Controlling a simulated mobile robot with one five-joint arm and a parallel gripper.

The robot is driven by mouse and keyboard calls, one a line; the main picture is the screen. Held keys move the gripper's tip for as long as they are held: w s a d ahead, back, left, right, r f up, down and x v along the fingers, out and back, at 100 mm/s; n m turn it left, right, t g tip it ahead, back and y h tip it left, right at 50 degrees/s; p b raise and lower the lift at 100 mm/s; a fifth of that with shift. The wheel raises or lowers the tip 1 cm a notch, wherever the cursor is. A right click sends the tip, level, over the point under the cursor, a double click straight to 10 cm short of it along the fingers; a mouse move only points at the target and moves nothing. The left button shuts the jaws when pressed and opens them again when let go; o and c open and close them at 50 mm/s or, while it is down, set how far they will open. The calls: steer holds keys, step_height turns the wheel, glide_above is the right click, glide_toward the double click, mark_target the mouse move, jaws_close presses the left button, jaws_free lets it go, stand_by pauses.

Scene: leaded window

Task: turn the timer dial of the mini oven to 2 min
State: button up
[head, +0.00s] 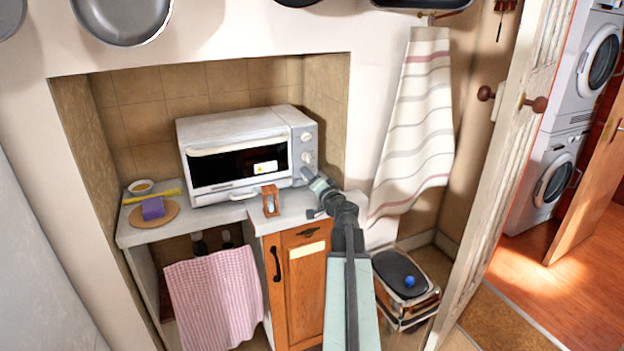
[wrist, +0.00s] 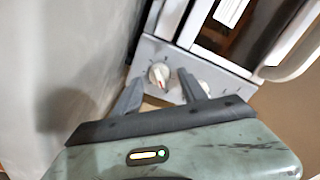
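The white mini oven (head: 237,150) stands on the counter in the alcove, its control panel at its right end. In the head view an upper dial (head: 306,137) and a dial below it (head: 307,157) show; the lower panel is partly hidden by my gripper (head: 312,176). In the wrist view my gripper (wrist: 161,84) is open and empty. A round pale dial (wrist: 159,74) with a red mark appears between its fingertips, seemingly beyond them. A second dial (wrist: 204,88) is partly behind the right finger. I cannot read which dial is the timer, nor its setting.
A small wooden-framed sandglass (head: 270,200) stands on the counter before the oven, left of my gripper. A striped towel (head: 415,125) hangs at the right.

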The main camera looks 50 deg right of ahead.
steer(key=v, duration=0.8)
steer(key=shift+n, duration=0.6)
steer(key=x, duration=0.8)
jaws_close()
steer(key=shift+m, duration=0.6)
